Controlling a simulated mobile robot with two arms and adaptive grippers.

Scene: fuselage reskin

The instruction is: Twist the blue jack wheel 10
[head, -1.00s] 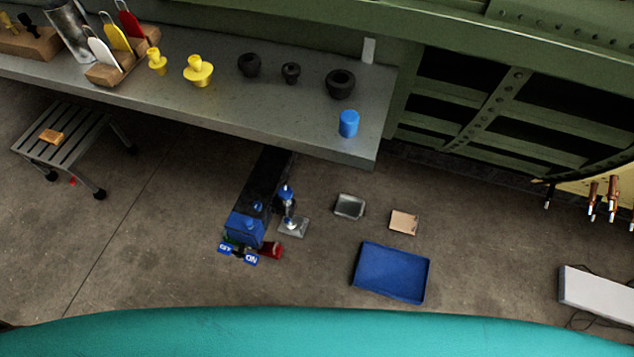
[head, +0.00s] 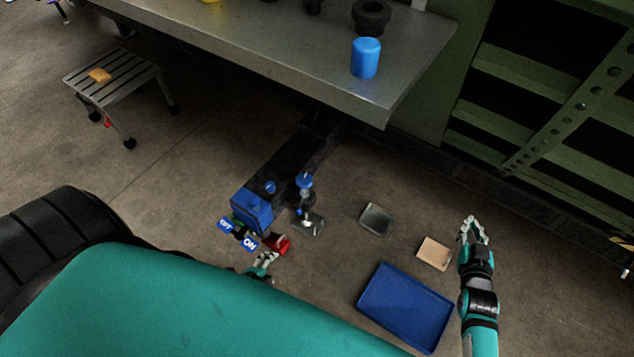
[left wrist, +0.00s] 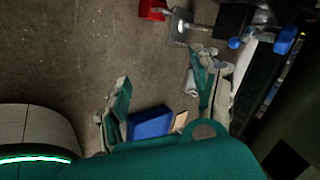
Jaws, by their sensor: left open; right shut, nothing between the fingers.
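The blue jack wheel (head: 304,181) sits on top of a small upright jack, whose metal base plate (head: 311,226) is on the floor beside a blue-ended dark beam. My left gripper (head: 265,259) shows just past the teal body edge, below and left of the jack and apart from it. In the left wrist view its fingers (left wrist: 164,66) are spread with nothing between them. Two blue knobs show at the upper right there; I cannot tell which is the wheel. My right gripper (head: 473,228) is shut and empty, to the right of the cardboard piece.
A blue tray (head: 405,307), a metal tin (head: 375,217) and a cardboard piece (head: 434,253) lie right of the jack. Red part (head: 277,244) and OFF/ON labels (head: 237,233) are close to it. The workbench (head: 290,55) overhangs behind; a step stool (head: 112,80) stands left.

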